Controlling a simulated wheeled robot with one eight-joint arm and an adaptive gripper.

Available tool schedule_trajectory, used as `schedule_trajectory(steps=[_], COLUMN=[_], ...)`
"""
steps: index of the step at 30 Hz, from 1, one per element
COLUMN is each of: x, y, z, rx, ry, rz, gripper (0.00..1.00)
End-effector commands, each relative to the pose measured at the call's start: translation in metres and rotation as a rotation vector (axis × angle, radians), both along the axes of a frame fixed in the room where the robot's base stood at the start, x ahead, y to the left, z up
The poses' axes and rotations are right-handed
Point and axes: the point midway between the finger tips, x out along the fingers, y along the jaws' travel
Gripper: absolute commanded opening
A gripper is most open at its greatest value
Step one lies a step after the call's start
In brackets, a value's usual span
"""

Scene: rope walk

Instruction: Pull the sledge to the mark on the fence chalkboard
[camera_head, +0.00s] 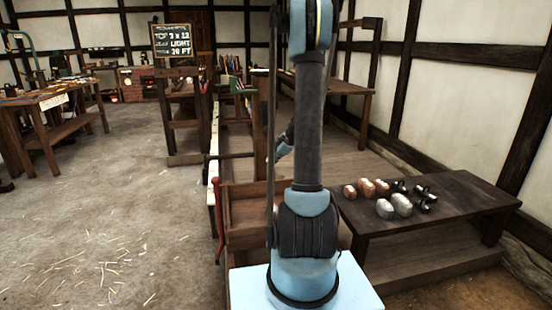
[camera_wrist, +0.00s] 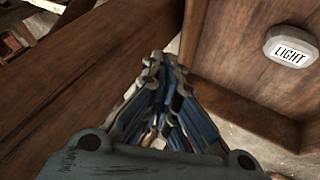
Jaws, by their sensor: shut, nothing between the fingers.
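The chalkboard (camera_head: 173,40) hangs at the back left in the head view. It shows chalk lines with "TOP 3 x 12", "LIGHT" and "20 FT"; some words are too small to read. A wooden frame (camera_head: 245,207), perhaps the sledge, stands just left of my arm, partly hidden by it. My gripper (camera_wrist: 160,62) is shut and empty in the wrist view, between brown wooden boards. I cannot tell whether the fingers touch the wood.
A low dark bench (camera_head: 455,190) at the right bears several metal and copper-coloured weights (camera_head: 402,204). A long wooden track (camera_head: 213,165) runs toward the back. A workbench (camera_head: 40,103) stands at the left. The floor at the left is clear except for straw.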

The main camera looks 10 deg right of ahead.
Motion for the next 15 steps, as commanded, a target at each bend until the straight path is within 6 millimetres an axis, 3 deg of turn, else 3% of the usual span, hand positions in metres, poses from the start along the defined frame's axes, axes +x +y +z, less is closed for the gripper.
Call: schedule_trajectory(steps=[6, 15], x=[0.028, 0.036], y=[0.000, 0.000], z=[0.001, 0.001], rx=[0.000, 0.000], ry=[0.000, 0.000], rz=[0.001, 0.000], gripper=[0.00, 0.00])
